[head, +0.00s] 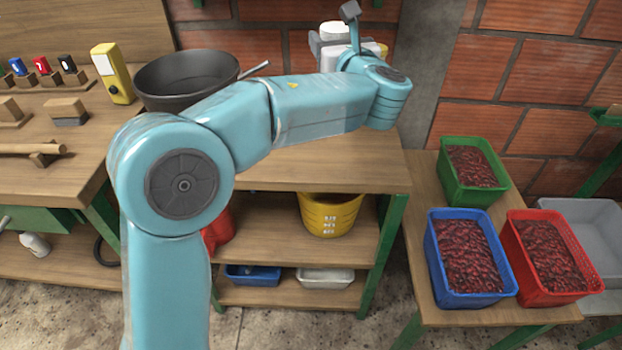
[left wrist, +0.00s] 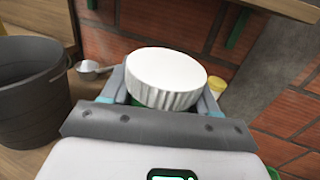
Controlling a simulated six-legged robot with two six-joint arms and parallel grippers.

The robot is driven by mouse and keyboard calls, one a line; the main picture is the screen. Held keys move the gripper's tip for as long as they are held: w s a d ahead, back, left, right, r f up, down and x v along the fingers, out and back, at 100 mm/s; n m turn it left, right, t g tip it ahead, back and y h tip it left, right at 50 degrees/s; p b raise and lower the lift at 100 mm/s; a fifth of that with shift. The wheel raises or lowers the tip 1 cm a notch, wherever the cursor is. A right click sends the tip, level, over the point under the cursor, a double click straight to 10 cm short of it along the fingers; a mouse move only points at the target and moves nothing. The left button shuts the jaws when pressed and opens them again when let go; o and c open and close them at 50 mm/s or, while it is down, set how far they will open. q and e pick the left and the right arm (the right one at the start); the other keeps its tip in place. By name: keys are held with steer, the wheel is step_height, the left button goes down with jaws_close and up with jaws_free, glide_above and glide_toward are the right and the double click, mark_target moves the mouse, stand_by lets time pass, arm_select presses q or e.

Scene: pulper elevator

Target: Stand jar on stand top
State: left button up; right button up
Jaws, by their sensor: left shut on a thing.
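My left arm reaches across the head view. Its gripper (head: 338,46) is at the top centre, partly hidden behind my own wrist. A jar with a white ribbed lid (left wrist: 166,76) is between the fingers in the left wrist view, and the gripper is shut on it. The white lid (head: 333,29) also shows in the head view. The jar's body is mostly hidden by the gripper. The wooden stand top (head: 335,168) lies below my arm. I cannot tell whether the jar touches a surface. My right gripper is not in view.
A dark pot (head: 188,84) stands left of the gripper, with a metal scoop (left wrist: 92,68) beside it. A small yellow-lidded container (left wrist: 216,84) is right of the jar. A brick wall (head: 505,70) is behind. Red, blue and green crates (head: 456,297) sit at the right.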

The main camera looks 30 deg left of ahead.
arm_select(q)
steer(key=s+a+r+b, duration=0.2)
steer(key=s+a+b, duration=0.1)
steer(key=shift+a+f+b, duration=0.15)
steer(key=shift+f+b, duration=2.1)
steer(key=shift+f, duration=2.75)
steer(key=shift+a+f+b, duration=0.15)
steer(key=shift+f+b, duration=2.1)
steer(key=shift+f, duration=2.7)
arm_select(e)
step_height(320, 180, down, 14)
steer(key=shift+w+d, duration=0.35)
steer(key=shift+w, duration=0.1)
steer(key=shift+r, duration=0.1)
arm_select(q)
steer(key=shift+f, duration=0.15)
steer(key=o, duration=1.1)
steer(key=shift+o, duration=0.2)
